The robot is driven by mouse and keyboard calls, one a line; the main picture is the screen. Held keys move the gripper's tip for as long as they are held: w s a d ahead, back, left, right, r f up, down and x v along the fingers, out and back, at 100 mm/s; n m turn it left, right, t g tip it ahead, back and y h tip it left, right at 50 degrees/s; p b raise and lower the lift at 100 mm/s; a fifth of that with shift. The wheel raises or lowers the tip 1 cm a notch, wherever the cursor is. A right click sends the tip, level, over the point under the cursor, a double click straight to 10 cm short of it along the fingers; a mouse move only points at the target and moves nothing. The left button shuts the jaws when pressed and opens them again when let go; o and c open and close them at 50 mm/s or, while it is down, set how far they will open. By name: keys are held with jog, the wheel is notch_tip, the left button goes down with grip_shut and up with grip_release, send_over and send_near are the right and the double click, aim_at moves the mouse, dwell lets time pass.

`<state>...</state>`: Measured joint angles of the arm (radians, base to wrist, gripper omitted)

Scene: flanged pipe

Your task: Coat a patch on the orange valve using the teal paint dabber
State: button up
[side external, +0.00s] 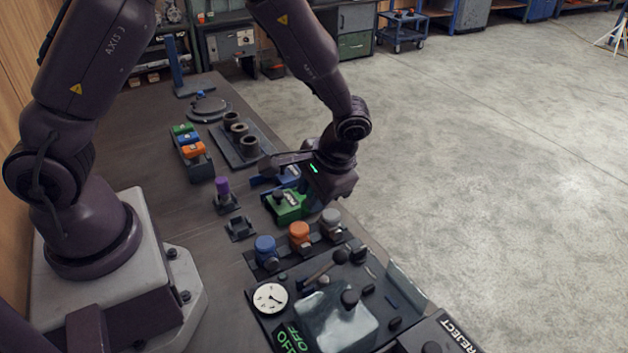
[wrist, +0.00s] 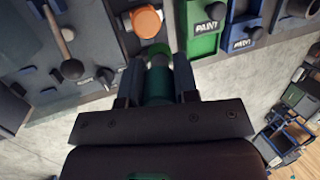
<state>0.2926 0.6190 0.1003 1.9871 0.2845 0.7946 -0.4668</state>
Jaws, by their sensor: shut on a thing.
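My gripper (wrist: 157,80) is shut on the teal paint dabber (wrist: 157,87), which points away from the wrist camera. In the side view the orange valve (side external: 299,232) stands between a blue valve (side external: 265,247) and a grey valve (side external: 331,219). My gripper (side external: 335,183) is above and behind them there, near the green paint tray (side external: 287,208). The dabber is hidden in that view.
A blue paint tray (side external: 284,177) is beside the green one. A purple dabber (side external: 222,186) stands in a holder, next to an empty-looking holder (side external: 239,228).

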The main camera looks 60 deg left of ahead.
notch_tip(320, 180, down, 4)
jog(key=shift+r, duration=0.2)
jog(key=shift+s+f, duration=0.2)
jog(key=shift+s, duration=1.7)
jog(key=shift+w, duration=2)
jog(key=shift+s+r, duration=0.1)
jog(key=shift+r, duration=4)
